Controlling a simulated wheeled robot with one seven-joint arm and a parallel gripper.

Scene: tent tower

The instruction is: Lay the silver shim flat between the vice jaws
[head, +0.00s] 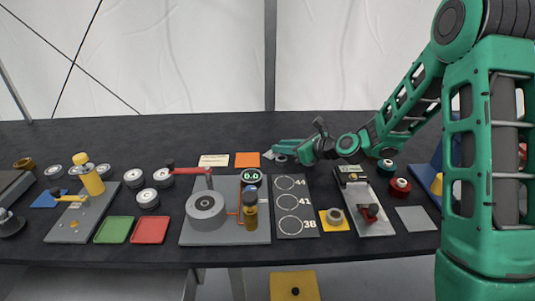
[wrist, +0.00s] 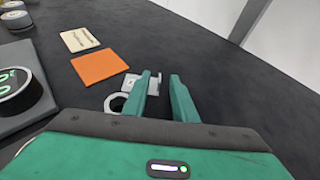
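My gripper (head: 290,148) reaches in low over the back middle of the dark table. In the wrist view its two green fingers (wrist: 162,78) stand apart with a gap between the tips. A small silver piece (wrist: 132,80), probably the shim, lies just beyond and left of the fingers, partly hidden by the left one. It also shows at the gripper tip in the head view (head: 267,155). I see no clear grip on it. What looks like the vice (head: 377,228) is a light grey base with a dark block and red handle, right of the numbered board.
A pale ring (wrist: 116,102) lies close by the left finger. An orange square (head: 247,160) and a cream card (head: 213,160) lie left of the gripper.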

